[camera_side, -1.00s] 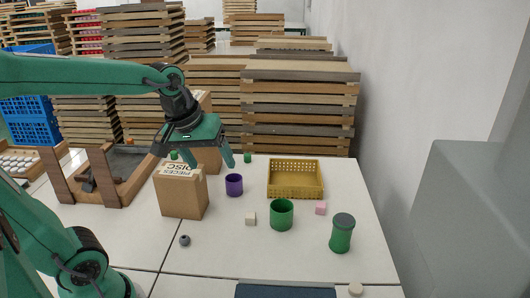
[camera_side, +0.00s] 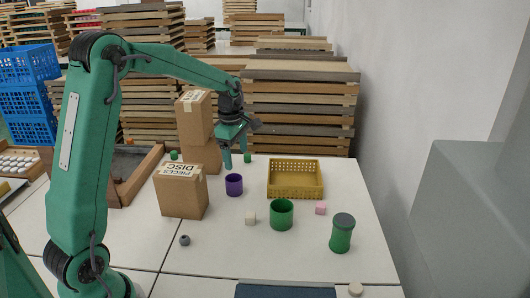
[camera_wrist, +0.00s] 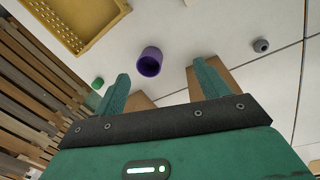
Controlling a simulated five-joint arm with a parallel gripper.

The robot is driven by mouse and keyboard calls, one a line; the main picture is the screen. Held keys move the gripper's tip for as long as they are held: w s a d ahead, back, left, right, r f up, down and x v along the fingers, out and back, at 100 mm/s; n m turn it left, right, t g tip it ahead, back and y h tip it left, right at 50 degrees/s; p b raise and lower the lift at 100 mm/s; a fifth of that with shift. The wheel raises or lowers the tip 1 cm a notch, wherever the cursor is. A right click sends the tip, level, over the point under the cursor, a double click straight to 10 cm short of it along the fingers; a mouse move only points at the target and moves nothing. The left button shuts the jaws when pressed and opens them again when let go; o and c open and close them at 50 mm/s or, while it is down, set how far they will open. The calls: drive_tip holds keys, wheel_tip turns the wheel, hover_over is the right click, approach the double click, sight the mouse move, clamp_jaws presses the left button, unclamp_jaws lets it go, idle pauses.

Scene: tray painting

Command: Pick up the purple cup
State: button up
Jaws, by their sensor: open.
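The purple cup (camera_side: 234,189) stands upright on the white table, between the cardboard box and the yellow basket in the side view. It also shows in the wrist view (camera_wrist: 150,66), ahead of my fingertips and roughly between their lines. My gripper (camera_side: 236,160) is open and empty, pointing down above the table. In the side view its fingertips appear just above the cup's rim in the picture, with a gap. In the wrist view both fingers (camera_wrist: 161,74) are spread and nothing is between them.
A labelled cardboard box (camera_side: 181,195) stands left of the cup, with stacked boxes (camera_side: 194,118) behind. A yellow basket (camera_side: 295,193) is to the right.

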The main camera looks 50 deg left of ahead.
sight(234, 185)
drive_tip(key=shift+w+a+f+n+g, duration=0.2)
drive_tip(key=shift+w+a+f+n, duration=0.3)
drive_tip(key=shift+a+f+n, duration=0.9)
drive_tip(key=shift+w+a+f+n+g, duration=0.2)
drive_tip(key=shift+w+a+f+n, duration=0.35)
drive_tip(key=shift+f, duration=1.5)
drive_tip(key=shift+w+a+f+n+g, duration=0.2)
drive_tip(key=shift+w+a+f+n, duration=0.3)
drive_tip(key=shift+a+f+n, duration=0.9)
drive_tip(key=shift+d+f+m, duration=0.35)
drive_tip(key=shift+d+f, duration=0.1)
drive_tip(key=shift+d, duration=0.05)
drive_tip(key=shift+s+a+f, duration=0.1)
drive_tip(key=shift+f, duration=1.15)
drive_tip(key=shift+s+a+f, duration=0.1)
drive_tip(key=shift+f, duration=1.15)
drive_tip(key=c, duration=1.1)
drive_tip(key=shift+o, duration=0.2)
drive_tip(key=shift+r, duration=0.1)
